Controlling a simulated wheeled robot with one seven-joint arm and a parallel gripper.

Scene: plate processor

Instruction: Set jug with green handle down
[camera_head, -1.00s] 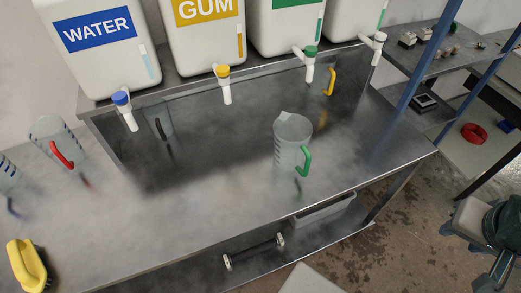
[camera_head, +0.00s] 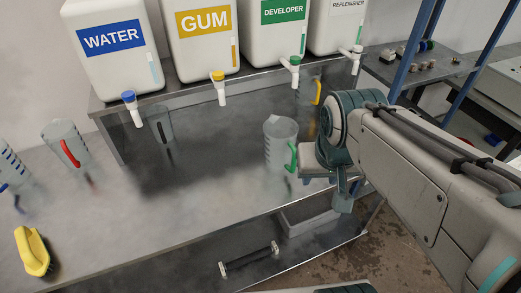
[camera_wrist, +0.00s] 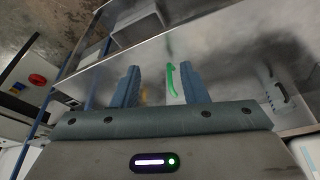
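The jug with the green handle (camera_head: 280,142) is clear and stands upright on the steel bench, below the GUM and DEVELOPER containers. Its green handle (camera_head: 293,158) faces right, towards my gripper. My gripper (camera_wrist: 160,85) is beside the handle, reaching in from the right. In the wrist view its two fingers are apart, with the green handle (camera_wrist: 172,82) showing between them, nearer the right finger. A gap shows on the left of the handle, so the fingers are not closed on it. In the head view my arm hides part of the gripper.
White containers WATER (camera_head: 112,45), GUM (camera_head: 205,38), DEVELOPER (camera_head: 285,30) and REPLENISHER (camera_head: 337,22) stand on the raised shelf, taps overhanging. Other jugs have red (camera_head: 70,153), black (camera_head: 160,130) and yellow (camera_head: 317,92) handles. A yellow brush (camera_head: 33,252) lies front left. The bench middle is clear.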

